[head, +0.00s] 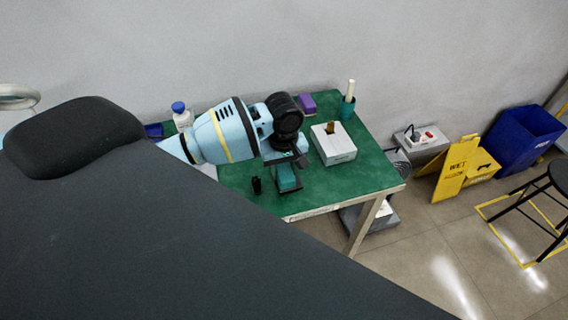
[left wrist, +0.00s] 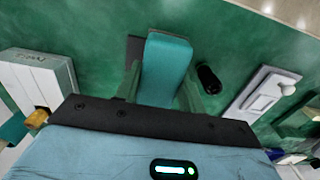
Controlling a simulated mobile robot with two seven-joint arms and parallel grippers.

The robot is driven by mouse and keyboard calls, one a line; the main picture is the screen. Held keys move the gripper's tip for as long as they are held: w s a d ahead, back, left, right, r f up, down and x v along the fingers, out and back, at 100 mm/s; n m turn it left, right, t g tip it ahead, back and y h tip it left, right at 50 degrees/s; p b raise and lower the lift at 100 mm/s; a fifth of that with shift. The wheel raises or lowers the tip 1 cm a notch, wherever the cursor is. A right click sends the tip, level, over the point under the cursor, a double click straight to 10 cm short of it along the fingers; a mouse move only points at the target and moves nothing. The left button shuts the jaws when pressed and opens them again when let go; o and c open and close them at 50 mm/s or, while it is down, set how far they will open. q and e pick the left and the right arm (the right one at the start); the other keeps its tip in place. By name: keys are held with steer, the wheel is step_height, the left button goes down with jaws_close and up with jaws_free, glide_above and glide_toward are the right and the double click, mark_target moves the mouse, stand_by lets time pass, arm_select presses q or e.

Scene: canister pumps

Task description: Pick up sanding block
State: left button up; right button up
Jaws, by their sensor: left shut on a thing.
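The sanding block, a teal block with a rounded top face (head: 287,177), is at my left gripper near the front of the green table (head: 350,185). In the left wrist view the teal block (left wrist: 166,68) sits between the two fingers. My left gripper (left wrist: 162,88) is shut on it; in the head view the gripper (head: 288,172) points down at the tabletop. I cannot tell whether the block still touches the table. My right gripper is not in view.
A white box (head: 334,146) stands right of the gripper, and a small black object (head: 257,185) stands left. Behind are a purple block (head: 307,103), a teal cup (head: 347,108) with a pale stick, and a blue-capped bottle (head: 182,118). A yellow floor sign (head: 455,170) stands right.

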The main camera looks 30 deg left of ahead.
arm_select(q)
steer(key=s+d+r, duration=0.1)
steer(key=s+d, duration=0.3)
steer(key=s, duration=0.7)
steer(key=shift+s+d+r, duration=0.15)
steer(key=shift+d, duration=0.05)
